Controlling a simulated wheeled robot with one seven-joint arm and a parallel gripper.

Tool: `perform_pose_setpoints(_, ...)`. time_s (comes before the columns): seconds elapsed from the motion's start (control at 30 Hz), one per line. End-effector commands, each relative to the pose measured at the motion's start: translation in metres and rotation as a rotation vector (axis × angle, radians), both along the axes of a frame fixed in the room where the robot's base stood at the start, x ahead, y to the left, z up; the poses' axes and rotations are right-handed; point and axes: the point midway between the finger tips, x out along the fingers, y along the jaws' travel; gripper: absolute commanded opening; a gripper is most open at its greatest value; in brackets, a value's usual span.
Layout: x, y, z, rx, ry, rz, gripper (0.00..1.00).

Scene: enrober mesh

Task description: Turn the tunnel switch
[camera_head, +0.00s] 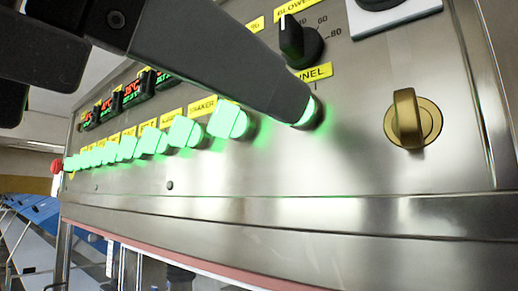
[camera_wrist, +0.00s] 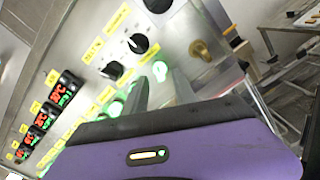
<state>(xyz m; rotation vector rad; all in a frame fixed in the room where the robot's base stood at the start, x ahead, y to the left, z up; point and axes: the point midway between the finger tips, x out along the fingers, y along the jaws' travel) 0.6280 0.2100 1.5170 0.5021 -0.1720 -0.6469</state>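The tunnel switch (camera_head: 310,111) is a green-lit knob under the yellow label ending in "NNEL" (camera_head: 314,72). In the head view one dark grey finger of my gripper covers most of it, and only a glowing rim shows at the fingertip. The other finger is not clearly visible there. In the wrist view the switch (camera_wrist: 160,70) glows between and just ahead of the two fingertips of my gripper (camera_wrist: 160,79). The fingers are apart, with nothing visibly clamped. I cannot tell whether either finger touches the knob.
A row of green-lit switches (camera_head: 186,132) runs left along the steel panel. A black blower dial (camera_head: 300,42) sits above the tunnel label. A brass knob (camera_head: 413,118) is to the right. Red and green displays (camera_head: 131,92) and a red button (camera_head: 57,166) are farther left.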

Motion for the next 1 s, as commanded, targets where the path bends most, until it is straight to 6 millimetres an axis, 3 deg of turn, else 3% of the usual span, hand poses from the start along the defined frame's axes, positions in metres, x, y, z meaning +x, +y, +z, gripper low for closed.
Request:
perform_pose_setpoints(0.2, 0.016, -0.013, 0.000, -0.002, 0.000, -0.002, 0.33)
perform_pose_setpoints(0.5, 0.019, -0.015, 0.000, -0.001, 0.000, 0.000, 0.33)
perform_pose_setpoints(0.53, 0.019, -0.015, 0.000, -0.001, 0.000, 0.000, 0.31)
perform_pose_setpoints(0.7, 0.019, -0.015, 0.000, -0.001, 0.000, 0.000, 0.00)
perform_pose_setpoints(1.0, 0.018, -0.014, 0.000, -0.007, 0.004, 0.000, 0.00)
